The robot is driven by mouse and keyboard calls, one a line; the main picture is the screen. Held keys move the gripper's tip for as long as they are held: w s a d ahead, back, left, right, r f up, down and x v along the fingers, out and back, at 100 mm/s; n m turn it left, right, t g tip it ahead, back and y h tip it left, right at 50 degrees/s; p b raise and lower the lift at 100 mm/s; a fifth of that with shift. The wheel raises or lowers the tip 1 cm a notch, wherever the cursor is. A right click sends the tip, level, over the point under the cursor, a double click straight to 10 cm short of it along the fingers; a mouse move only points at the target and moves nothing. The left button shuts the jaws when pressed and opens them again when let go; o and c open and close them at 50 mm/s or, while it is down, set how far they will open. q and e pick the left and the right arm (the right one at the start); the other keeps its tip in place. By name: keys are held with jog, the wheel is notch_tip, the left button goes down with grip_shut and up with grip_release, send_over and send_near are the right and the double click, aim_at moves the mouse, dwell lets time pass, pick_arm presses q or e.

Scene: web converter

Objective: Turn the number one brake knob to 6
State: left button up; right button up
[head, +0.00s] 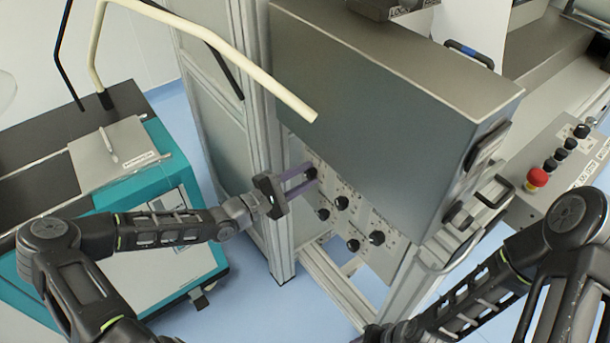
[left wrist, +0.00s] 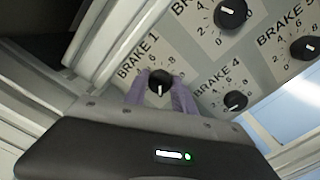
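The number one brake knob (left wrist: 160,84) is a round black knob with a white pointer mark, on a pale panel labelled BRAKE 1. In the left wrist view its mark points down the picture, toward my gripper body. A 6 and an 8 show above the knob; the lower part of its scale is hidden by my fingers. My left gripper (head: 308,178) has purple fingers, one on each side of this knob. In the left wrist view the fingers (left wrist: 160,90) lie close against its sides, with no clear gap. My right gripper is out of view; only its arm shows.
Other black knobs, for BRAKE 4 (left wrist: 235,101) and BRAKE 5 (left wrist: 305,47), sit close by on the panel. A large grey housing (head: 380,110) overhangs the panel. A metal frame post (head: 275,240) stands left of it. A red button (head: 537,178) is at right.

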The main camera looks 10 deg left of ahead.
pick_arm(q)
grip_shut()
